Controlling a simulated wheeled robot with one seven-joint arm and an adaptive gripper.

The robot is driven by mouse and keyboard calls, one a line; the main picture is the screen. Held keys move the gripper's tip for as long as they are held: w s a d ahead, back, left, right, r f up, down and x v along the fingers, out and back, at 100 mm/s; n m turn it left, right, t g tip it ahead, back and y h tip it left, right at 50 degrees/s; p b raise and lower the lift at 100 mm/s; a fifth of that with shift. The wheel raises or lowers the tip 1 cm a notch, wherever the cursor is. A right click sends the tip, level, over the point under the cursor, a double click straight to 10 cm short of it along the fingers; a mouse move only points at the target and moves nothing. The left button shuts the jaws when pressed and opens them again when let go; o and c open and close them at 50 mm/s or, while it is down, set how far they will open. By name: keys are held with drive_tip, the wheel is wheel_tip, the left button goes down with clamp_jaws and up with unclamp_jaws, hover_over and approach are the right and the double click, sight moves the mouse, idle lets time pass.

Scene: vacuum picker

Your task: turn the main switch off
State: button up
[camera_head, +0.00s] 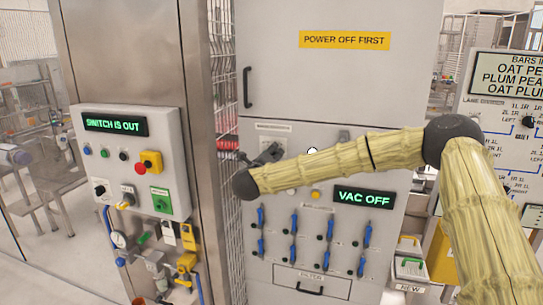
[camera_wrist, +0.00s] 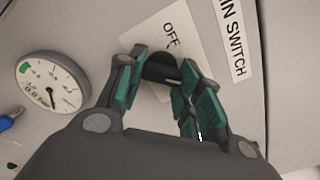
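The main switch is a black knob (camera_wrist: 160,68) on a white plate (camera_wrist: 185,38) marked OFF, beside a label (camera_wrist: 233,38) of which "IN SWITCH" shows. My gripper (camera_wrist: 160,82) has its teal fingertips on both sides of the knob and appears shut on it. The fingers hide the knob's sides, and a short pale mark shows on it. In the head view my gripper (camera_head: 268,153) is at the grey cabinet front (camera_head: 270,190), left of centre. The switch cannot be made out there.
A VAC OFF display (camera_head: 364,197) sits above rows of blue-handled valves (camera_head: 293,222). A round gauge (camera_wrist: 52,87) is left of the knob. At the left, a control box (camera_head: 175,125) carries a SWITCH IS OUT display (camera_head: 115,124). A steel column (camera_head: 145,60) stands behind it.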

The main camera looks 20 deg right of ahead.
drive_tip(key=shift+n, duration=0.3)
drive_tip(key=shift+r+n+b, duration=0.15)
drive_tip(key=shift+n+b, duration=0.45)
drive_tip(key=shift+n, duration=3.7)
drive_tip(key=shift+r+n+b, duration=0.1)
drive_tip(key=shift+n+b, duration=0.5)
drive_tip(key=shift+n, duration=3.7)
drive_tip(key=o, duration=1)
drive_tip(key=shift+o, duration=0.2)
drive_tip(key=shift+s+a+r, duration=0.1)
drive_tip(key=v, duration=1.1)
drive_tip(key=shift+s+a, duration=0.25)
drive_tip(key=shift+s, duration=0.05)
